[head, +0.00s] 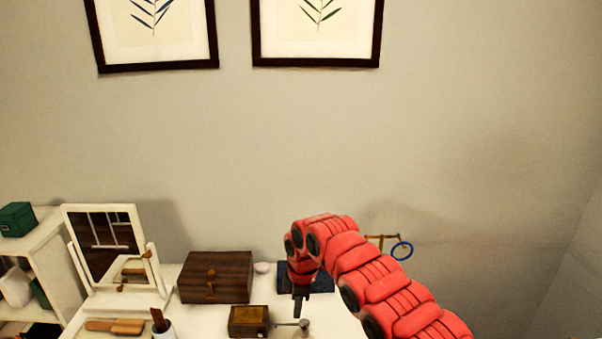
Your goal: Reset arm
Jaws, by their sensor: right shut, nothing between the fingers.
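My right arm, red and segmented, comes in from the lower right and bends down over a white dresser top (200,322). My right gripper (298,308) points down at the end of it, shut and empty. It is in front of a dark blue item (320,283), just right of a small brown box with a brass-coloured top (249,321). I cannot tell whether the fingertips touch anything. My left gripper is not in view.
A stand with a blue ring (402,251) is behind my arm. A white shelf (45,255) stands far left. Framed pictures (317,62) hang above.

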